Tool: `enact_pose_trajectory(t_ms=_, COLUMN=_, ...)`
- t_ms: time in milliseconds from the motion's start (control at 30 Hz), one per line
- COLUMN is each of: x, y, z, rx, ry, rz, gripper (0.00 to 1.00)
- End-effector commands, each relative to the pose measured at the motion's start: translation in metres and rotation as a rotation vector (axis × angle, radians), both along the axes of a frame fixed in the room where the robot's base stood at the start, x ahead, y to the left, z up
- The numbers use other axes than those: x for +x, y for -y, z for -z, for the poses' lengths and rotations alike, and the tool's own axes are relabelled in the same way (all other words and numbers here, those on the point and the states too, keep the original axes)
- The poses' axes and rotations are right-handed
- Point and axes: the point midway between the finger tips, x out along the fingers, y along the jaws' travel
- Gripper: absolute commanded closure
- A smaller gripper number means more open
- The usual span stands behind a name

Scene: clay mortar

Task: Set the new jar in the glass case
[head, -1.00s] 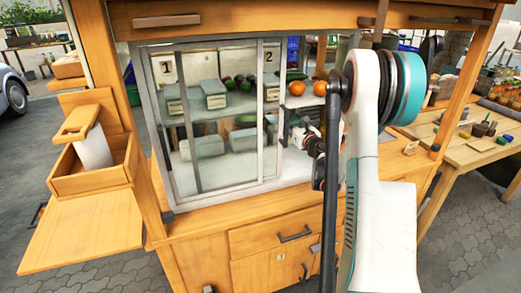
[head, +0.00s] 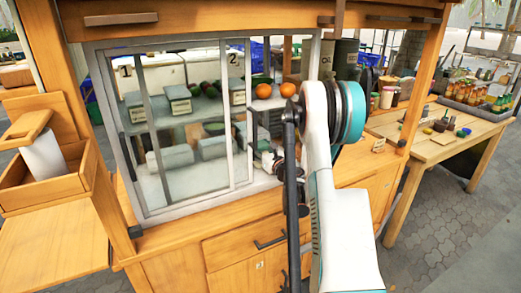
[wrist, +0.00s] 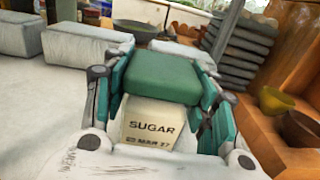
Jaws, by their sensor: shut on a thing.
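The glass case (head: 233,112) stands on a wooden cart, with framed glass across its left and middle and an opening at its right. My gripper (head: 264,158) is at that opening, low, near the case floor; my arm partly hides it. In the wrist view my gripper (wrist: 160,98) is shut on a jar (wrist: 152,125). The jar is pale, with a green lid and a label reading SUGAR and a date that looks like MAR 27. The jar's base is hidden, so I cannot tell whether it touches the white surface (wrist: 45,120).
Pale lidded containers (wrist: 87,41) stand beyond the jar. Dark stacked trays (wrist: 240,40) and bowls (wrist: 300,128) are to the right. In the head view, oranges (head: 263,91) sit on the upper shelf. White floor is bare left of the jar.

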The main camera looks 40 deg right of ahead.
Motion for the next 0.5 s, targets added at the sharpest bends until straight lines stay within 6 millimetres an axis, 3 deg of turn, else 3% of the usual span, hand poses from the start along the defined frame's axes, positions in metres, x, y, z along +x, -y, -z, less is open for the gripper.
enact_pose_trajectory(t_ms=33, x=0.0, y=0.0, z=0.0015, rx=0.0, ry=0.0, rz=0.0, gripper=0.79)
enact_pose_trajectory(t_ms=67, x=-0.0001, y=0.0, z=0.0015, rx=0.0, ry=0.0, rz=0.0, gripper=0.43)
enact_pose_trajectory(t_ms=133, x=-0.0001, y=0.0, z=0.0014, rx=0.0, ry=0.0, rz=0.0, gripper=0.27)
enact_pose_trajectory(t_ms=500, x=0.0, y=0.0, z=0.0005, rx=0.0, ry=0.0, rz=0.0, gripper=0.27)
